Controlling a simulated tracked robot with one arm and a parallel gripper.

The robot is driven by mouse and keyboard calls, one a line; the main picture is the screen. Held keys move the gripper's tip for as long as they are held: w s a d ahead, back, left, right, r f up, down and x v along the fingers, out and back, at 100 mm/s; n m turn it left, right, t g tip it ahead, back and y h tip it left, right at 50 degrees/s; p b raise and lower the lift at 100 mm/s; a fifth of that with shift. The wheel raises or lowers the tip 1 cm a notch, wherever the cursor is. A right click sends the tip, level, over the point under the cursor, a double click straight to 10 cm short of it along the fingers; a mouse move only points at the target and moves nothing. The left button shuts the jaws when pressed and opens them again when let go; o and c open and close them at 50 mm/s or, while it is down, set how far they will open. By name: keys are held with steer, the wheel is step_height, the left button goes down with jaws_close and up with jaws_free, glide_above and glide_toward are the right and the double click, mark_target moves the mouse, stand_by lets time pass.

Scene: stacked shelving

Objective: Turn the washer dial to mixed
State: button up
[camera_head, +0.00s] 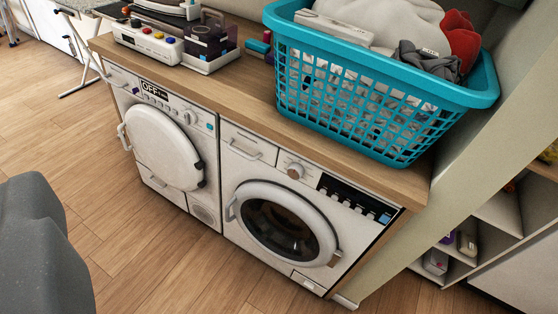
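The washer (232,197) is the white front-loader on the right, under a wooden counter, with a round dark glass door (282,230) that looks shut. Nothing touches the dial. My gripper's fingers are not in view.
A second white machine (165,148) with a white round door and a display reading OFF stands left of the washer. A teal laundry basket (370,95) overhangs the wooden counter (245,97) above the washer. Wooden floor in front is clear. A grey rounded shape fills the lower left.

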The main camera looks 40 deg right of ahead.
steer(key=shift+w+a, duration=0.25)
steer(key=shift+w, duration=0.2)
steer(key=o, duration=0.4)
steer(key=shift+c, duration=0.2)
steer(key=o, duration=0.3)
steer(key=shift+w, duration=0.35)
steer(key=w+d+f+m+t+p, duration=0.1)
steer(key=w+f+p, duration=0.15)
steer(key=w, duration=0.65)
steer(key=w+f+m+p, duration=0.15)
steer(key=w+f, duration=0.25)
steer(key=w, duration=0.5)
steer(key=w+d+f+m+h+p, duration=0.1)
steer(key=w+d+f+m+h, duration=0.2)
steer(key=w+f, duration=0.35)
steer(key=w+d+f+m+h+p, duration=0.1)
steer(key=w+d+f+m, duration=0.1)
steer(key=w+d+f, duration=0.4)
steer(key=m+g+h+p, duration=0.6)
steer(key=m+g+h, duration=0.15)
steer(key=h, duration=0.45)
glide_toward(294, 174)
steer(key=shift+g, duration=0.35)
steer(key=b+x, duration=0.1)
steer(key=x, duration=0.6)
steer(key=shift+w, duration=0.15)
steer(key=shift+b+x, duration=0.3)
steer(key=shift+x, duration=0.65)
